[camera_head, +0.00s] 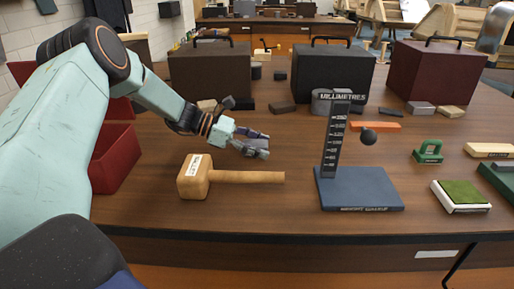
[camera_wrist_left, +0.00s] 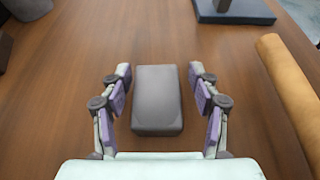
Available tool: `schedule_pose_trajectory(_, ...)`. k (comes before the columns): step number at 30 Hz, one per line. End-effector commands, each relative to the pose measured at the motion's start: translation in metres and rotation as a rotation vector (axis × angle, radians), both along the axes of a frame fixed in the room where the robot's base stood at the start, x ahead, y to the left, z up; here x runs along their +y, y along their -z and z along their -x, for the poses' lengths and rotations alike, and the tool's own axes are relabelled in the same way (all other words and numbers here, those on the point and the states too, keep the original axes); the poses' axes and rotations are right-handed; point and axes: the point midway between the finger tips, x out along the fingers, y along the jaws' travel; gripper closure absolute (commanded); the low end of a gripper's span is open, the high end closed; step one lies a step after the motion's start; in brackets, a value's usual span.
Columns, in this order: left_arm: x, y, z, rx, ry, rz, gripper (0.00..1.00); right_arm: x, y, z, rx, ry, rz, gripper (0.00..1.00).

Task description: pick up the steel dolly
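The steel dolly (camera_wrist_left: 157,98) is a smooth grey block with rounded edges, lying on the wooden table top in the left wrist view. My left gripper (camera_wrist_left: 158,92) is open, with one purple-padded finger on each side of the dolly. A gap shows between each finger and the block, so I see no contact. In the head view my left gripper (camera_head: 254,142) is low over the table, behind the mallet's handle. There its fingers largely hide the dolly, and I cannot separate the two clearly. My right gripper is in neither view.
A wooden mallet (camera_head: 195,178) lies in front of my left gripper. A height gauge with a blue base (camera_head: 360,190) stands to its right. A red bin (camera_head: 115,158) is at the left. Dark cases (camera_head: 318,76) stand behind. A green-topped block (camera_head: 460,194) lies at the right.

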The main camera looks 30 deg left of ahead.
Motion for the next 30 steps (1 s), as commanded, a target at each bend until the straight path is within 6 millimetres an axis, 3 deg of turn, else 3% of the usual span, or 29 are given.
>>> schedule_pose_trajectory(20,0.0007,-0.001,-0.0002,-0.002,-0.002,0.001,0.99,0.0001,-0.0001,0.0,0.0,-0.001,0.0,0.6)
schedule_pose_trajectory(30,0.0005,-0.0036,-0.0012,-0.007,-0.002,0.004,1.0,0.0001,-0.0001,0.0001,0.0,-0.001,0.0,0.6)
